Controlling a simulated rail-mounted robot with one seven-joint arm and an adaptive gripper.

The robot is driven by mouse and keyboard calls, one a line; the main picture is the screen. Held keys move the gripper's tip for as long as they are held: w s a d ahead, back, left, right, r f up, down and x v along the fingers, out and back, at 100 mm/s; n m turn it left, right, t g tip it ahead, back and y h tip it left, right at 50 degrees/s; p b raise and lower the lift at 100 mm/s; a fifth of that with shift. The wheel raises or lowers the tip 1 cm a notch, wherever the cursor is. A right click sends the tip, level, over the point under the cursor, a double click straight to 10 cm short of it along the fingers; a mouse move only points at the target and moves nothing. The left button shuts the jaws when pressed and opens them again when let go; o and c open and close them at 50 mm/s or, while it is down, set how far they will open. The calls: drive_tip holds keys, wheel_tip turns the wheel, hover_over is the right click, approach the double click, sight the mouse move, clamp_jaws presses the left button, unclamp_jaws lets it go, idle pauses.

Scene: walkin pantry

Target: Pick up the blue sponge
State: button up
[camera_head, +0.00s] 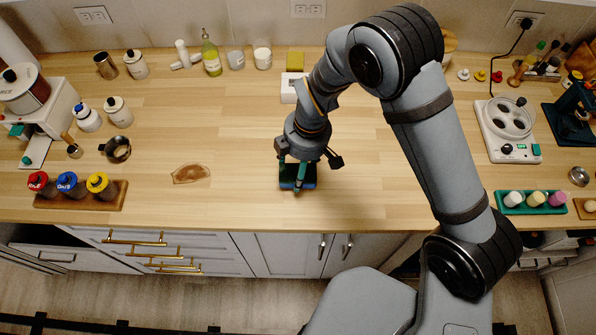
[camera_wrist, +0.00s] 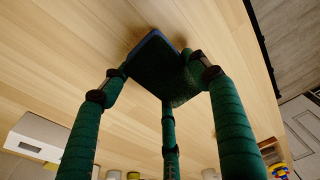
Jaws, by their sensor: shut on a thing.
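The blue sponge (camera_head: 310,182) has a dark green face and is at the counter's front middle, below my wrist. In the wrist view the sponge (camera_wrist: 160,68) shows its dark face and a thin blue edge. My gripper (camera_head: 298,174) has green fingers and is shut on the sponge. In the wrist view two fingers of my gripper (camera_wrist: 158,85) press its sides and a third reaches it from below in the picture. My gripper partly hides the sponge in the head view. I cannot tell whether the sponge touches the counter.
A white box (camera_head: 290,88) and a yellow sponge (camera_head: 295,61) are behind. A bottle rack (camera_head: 112,200) stands left, a green tray (camera_head: 535,208) right. The counter left of my gripper is mostly clear.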

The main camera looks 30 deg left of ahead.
drive_tip(key=shift+a+r+b, duration=0.1)
drive_tip(key=shift+r+b, duration=0.2)
drive_tip(key=shift+r, duration=0.6)
drive_tip(key=d+r+b, duration=0.3)
drive_tip(key=d+r, duration=0.4)
drive_tip(key=d, duration=0.5)
drive_tip(key=shift+a+r, duration=0.1)
drive_tip(key=shift+o, duration=1)
drive_tip(key=c, duration=0.4)
drive_tip(key=shift+c, duration=0.3)
